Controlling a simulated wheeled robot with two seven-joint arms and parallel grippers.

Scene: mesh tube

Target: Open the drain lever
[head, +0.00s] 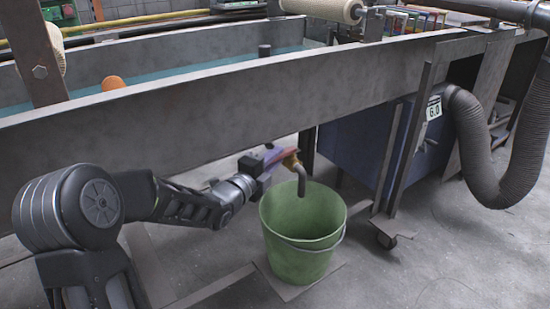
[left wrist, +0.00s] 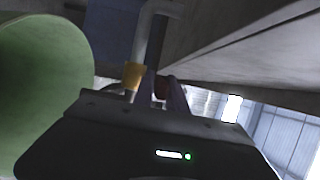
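The drain pipe (head: 301,180) is a grey bent spout with a brass-coloured valve (head: 291,160) under the long metal trough. Its spout points down over the green bucket (head: 290,255). My left gripper (head: 275,158) is at the valve, its fingers beside or around the reddish drain lever (head: 284,152). In the left wrist view the pipe (left wrist: 148,40) and brass collar (left wrist: 132,75) show just beyond my gripper (left wrist: 160,88), with a dark red part between the fingertips. The fingers largely hide the lever, and I cannot tell whether they grip it. My right gripper is not in view.
The grey metal trough (head: 200,110) runs across above my left arm. An orange ball-like thing (head: 112,83) shows inside it. A blue cabinet (head: 360,145) and a thick corrugated hose (head: 475,150) stand to the right. Concrete floor is open at the lower right.

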